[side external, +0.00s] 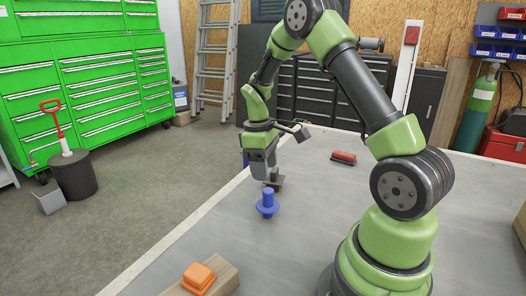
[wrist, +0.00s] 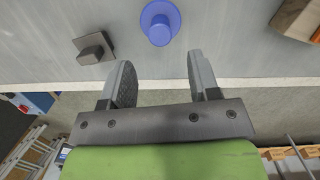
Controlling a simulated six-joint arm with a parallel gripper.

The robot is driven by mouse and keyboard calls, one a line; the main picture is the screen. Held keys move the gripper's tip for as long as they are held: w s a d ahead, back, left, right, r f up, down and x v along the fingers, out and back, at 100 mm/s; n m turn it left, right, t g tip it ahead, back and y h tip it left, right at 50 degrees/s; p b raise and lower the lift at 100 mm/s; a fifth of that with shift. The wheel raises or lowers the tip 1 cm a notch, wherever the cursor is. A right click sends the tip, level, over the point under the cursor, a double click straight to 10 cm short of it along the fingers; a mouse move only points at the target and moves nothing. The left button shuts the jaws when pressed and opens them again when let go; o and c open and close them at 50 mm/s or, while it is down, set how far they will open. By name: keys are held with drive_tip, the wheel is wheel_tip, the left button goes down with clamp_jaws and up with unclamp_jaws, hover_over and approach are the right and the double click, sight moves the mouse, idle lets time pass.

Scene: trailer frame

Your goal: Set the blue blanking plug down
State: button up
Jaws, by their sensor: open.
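The blue blanking plug (side external: 267,204) stands upright on the grey bench top, its wide flange low and a narrower stem on top. It also shows in the wrist view (wrist: 160,24) at the top middle, beyond the fingertips. My gripper (wrist: 158,68) is open, with nothing between its two fingers. In the side view my gripper (side external: 265,178) points down near the bench edge, just behind the plug and apart from it in the wrist view.
A dark square-based piece (wrist: 93,48) lies beside the plug; it also shows near the fingers (side external: 277,182). A wooden block (side external: 226,279) carries an orange piece (side external: 199,276) at the front. A red-topped item (side external: 343,157) lies farther back. The bench right of the plug is clear.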

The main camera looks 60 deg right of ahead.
drive_tip(key=s+a+r+m+t, duration=0.1)
drive_tip(key=a+r+t, duration=0.1)
drive_tip(key=a+r, duration=0.35)
drive_tip(key=s+a+r+m+t, duration=0.1)
drive_tip(key=a+r, duration=0.2)
drive_tip(key=r, duration=0.6)
drive_tip(key=s+a+r+m+t+y, duration=0.1)
drive_tip(key=s+a+r+t, duration=0.1)
drive_tip(key=s+a, duration=0.2)
drive_tip(key=s+a+r+m+t+y, duration=0.1)
drive_tip(key=s+a+r+m+t, duration=0.1)
drive_tip(key=s+a, duration=0.3)
drive_tip(key=s+t, duration=0.1)
drive_tip(key=s, duration=0.1)
drive_tip(key=shift+s+m+t, duration=0.3)
